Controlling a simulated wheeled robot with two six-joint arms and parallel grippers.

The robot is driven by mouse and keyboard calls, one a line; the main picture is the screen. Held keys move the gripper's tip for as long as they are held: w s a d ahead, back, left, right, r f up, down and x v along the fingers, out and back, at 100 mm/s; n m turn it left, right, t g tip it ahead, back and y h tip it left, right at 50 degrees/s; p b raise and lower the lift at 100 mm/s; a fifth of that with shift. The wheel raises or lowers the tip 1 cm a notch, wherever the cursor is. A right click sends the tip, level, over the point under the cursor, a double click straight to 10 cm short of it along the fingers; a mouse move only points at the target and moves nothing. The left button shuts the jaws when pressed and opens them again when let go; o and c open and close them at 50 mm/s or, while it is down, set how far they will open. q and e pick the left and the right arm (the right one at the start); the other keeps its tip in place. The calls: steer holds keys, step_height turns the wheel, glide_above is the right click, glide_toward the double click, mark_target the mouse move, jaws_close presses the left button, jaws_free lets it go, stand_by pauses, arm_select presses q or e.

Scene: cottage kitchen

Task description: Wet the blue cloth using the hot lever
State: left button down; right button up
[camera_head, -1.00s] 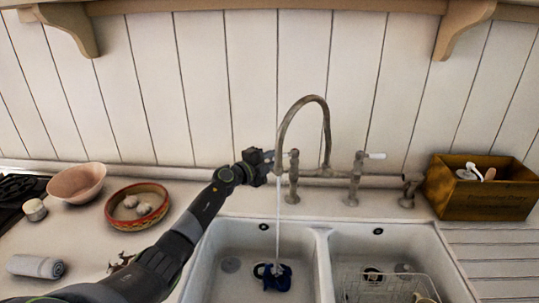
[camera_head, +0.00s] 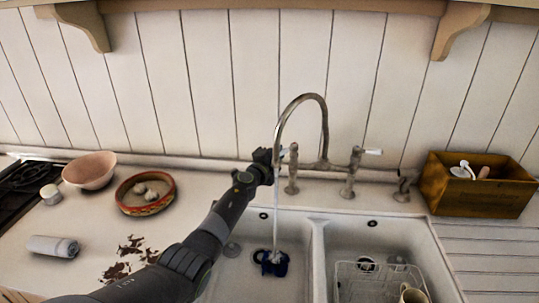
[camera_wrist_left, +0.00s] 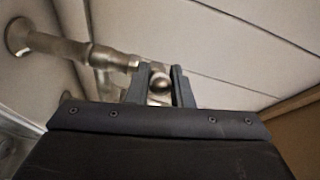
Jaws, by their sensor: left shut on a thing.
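The blue cloth (camera_head: 272,262) lies crumpled on the floor of the left sink basin (camera_head: 232,283). A thin stream of water (camera_head: 276,215) falls from the curved tap spout (camera_head: 302,98) onto it. My left gripper (camera_head: 267,158) is at the left tap valve (camera_head: 292,172), shut on the hot lever. In the left wrist view, the lever's round metal end (camera_wrist_left: 160,82) sits between the two fingers. The head view mostly hides the lever behind the gripper. My right gripper is not in view.
The right valve has a white-ended lever (camera_head: 372,152). A wire rack (camera_head: 350,285) and a mug (camera_head: 412,295) are in the right basin. A wooden box (camera_head: 475,195) stands at right. A pink bowl (camera_head: 88,172), patterned dish (camera_head: 130,205), rolled towel (camera_head: 53,246) and dark stains (camera_head: 115,270) are at left.

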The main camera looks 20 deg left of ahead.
arm_select(q)
steer(key=shift+a, duration=0.1)
steer(key=c, duration=1.3)
jaws_free()
steer(key=shift+s+r+p, duration=0.1)
steer(key=shift+s+p, duration=0.25)
steer(key=shift+p, duration=0.25)
steer(key=p+v, duration=0.9)
steer(key=v, duration=0.7)
steer(key=shift+s, duration=0.3)
steer(key=shift+a, duration=0.15)
